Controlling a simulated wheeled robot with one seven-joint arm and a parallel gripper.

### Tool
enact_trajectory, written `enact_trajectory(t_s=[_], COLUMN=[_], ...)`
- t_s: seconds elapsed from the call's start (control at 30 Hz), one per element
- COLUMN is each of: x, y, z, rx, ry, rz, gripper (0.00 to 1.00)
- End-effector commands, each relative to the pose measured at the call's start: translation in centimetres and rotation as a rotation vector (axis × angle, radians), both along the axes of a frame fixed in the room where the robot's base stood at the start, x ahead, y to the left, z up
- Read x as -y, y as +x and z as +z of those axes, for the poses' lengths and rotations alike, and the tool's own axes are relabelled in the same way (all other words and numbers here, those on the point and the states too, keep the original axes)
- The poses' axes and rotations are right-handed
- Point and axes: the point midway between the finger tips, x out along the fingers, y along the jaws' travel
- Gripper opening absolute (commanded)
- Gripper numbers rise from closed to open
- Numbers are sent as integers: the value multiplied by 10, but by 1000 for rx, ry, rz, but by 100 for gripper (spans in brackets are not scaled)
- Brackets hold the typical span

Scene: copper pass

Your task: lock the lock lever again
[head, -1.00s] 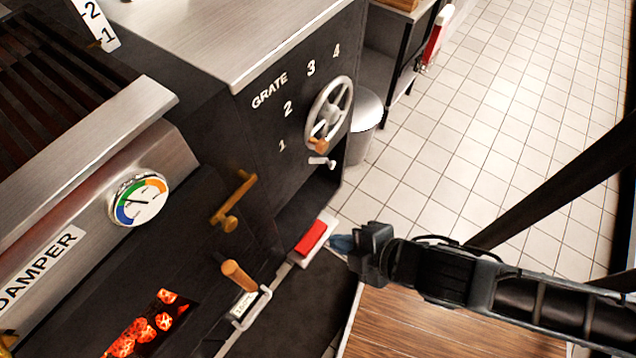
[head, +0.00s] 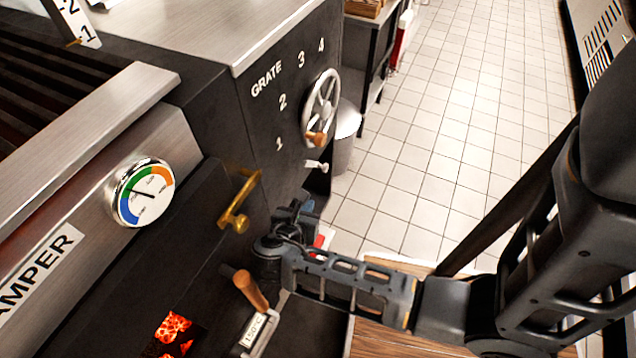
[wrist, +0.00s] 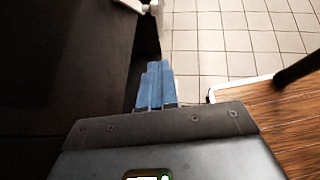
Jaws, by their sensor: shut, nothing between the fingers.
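The lock lever, a small pale lever (head: 316,165), sits on the dark front panel just below the grate handwheel (head: 320,108). Which way it is set is too small to tell. A pale metal part that looks like this lever (wrist: 150,7) shows at the top edge in the wrist view. My gripper (head: 305,205) is below the lever in the head view, close to the panel and apart from the lever. In the wrist view its blue fingers (wrist: 155,85) are together with nothing between them.
A brass handle (head: 240,203) and a wooden-handled lever (head: 250,290) stick out left of my gripper. A red item (head: 319,241) shows partly behind it. A bin (head: 345,140) stands beyond the wheel. The tiled floor (head: 430,130) at the right is open.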

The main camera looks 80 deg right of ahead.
Motion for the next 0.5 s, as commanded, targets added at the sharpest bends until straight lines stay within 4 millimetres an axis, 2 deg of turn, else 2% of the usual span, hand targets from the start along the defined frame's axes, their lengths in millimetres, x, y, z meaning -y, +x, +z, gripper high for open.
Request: enact_trajectory(t_s=[0.37, 0.5], x=[1, 8], y=[0, -1], z=[0, -6], rx=[-6, -5], ry=[-3, -3], rz=[-1, -3], gripper=[0, 0])
